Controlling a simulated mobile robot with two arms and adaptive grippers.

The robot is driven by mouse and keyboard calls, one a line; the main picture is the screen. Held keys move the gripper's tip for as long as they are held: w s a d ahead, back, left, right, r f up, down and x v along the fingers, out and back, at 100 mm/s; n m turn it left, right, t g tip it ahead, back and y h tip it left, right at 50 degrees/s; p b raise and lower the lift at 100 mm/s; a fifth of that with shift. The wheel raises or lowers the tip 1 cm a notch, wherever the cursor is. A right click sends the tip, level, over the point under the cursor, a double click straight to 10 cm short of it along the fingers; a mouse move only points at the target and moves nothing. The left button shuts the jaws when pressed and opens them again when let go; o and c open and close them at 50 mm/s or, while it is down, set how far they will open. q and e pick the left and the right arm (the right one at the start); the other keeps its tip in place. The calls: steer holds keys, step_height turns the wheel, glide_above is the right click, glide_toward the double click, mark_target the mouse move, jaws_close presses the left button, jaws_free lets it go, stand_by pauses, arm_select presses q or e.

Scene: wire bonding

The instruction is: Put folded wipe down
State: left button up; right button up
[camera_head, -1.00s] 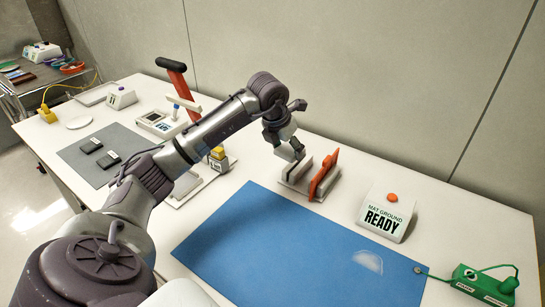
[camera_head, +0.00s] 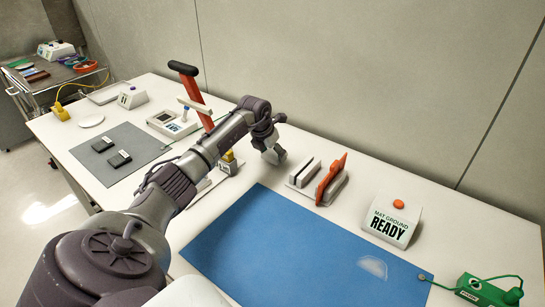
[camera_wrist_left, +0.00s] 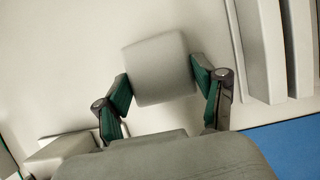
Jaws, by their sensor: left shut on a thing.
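The folded wipe (camera_wrist_left: 158,66) is a pale grey, padded square between the teal-padded fingers of my left gripper (camera_wrist_left: 162,86). Both fingertips touch its opposite sides, so the gripper is shut on it. In the head view my left gripper (camera_head: 272,155) is over the white bench at the back, just left of the slotted rack. The wipe is hard to tell apart from the gripper there. Whether the wipe touches the bench is unclear. My right gripper is not in view.
The slotted rack (camera_head: 299,182) holds an upright orange piece (camera_head: 331,178); its edge is close on the right in the wrist view (camera_wrist_left: 248,45). A blue mat (camera_head: 290,250) lies in front. A "MAT GROUND READY" box (camera_head: 391,220) stands right.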

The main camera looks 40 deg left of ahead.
arm_select(q)
step_height(320, 180, down, 2)
steer(key=shift+f, duration=0.1)
steer(key=o, duration=1.2)
steer(key=v, duration=1.2)
steer(key=shift+d+r, duration=0.1)
steer(key=shift+r, duration=0.15)
